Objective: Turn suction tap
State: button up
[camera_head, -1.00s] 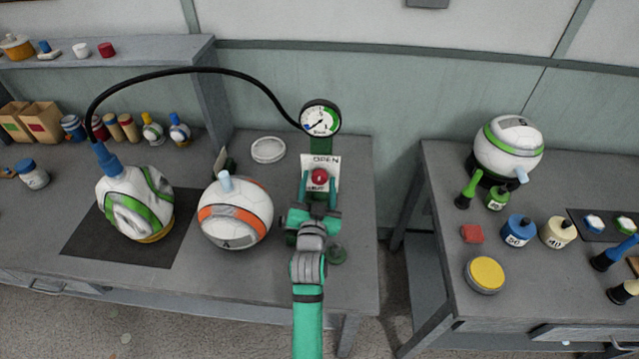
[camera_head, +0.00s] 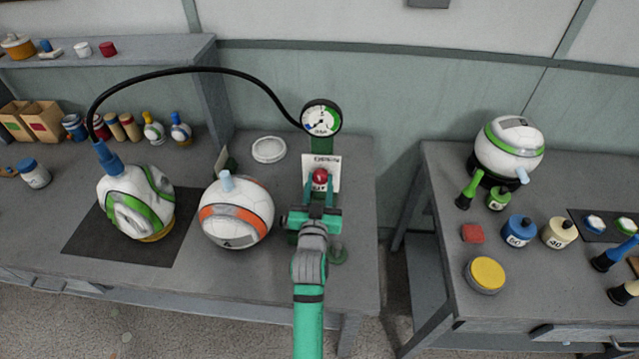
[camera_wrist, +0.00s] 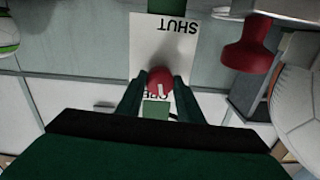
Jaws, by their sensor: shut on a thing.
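The suction tap is a red round knob (camera_head: 320,177) on a white card (camera_head: 335,166) below a round gauge (camera_head: 321,118). My gripper (camera_head: 320,184) is shut on the knob, with one finger on each side. In the wrist view the red knob (camera_wrist: 160,80) sits between my fingertips (camera_wrist: 159,92) and shows a short white mark. The card (camera_wrist: 180,50) there reads SHUT, upside down; a second word below the knob is partly hidden by the fingers.
A black hose (camera_head: 200,70) runs from the gauge to a crumpled white-green ball (camera_head: 135,205) on a dark mat (camera_head: 90,235). A white-orange ball (camera_head: 237,212) stands just left of my gripper. Another table (camera_head: 440,180) with jars stands to the right, past a gap.

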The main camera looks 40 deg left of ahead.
jog(key=n, duration=0.4)
jog(key=shift+w+r+n, duration=0.1)
jog(key=shift+r+n, duration=0.05)
jog(key=shift+n, duration=0.15)
jog(key=shift+w+d+n, duration=0.1)
jog(key=shift+n, duration=1.7)
jog(key=n, duration=0.3)
jog(key=shift+s+n, duration=0.15)
jog(key=shift+n, duration=0.9)
jog(key=shift+s+n, duration=0.1)
jog(key=shift+n, duration=0.95)
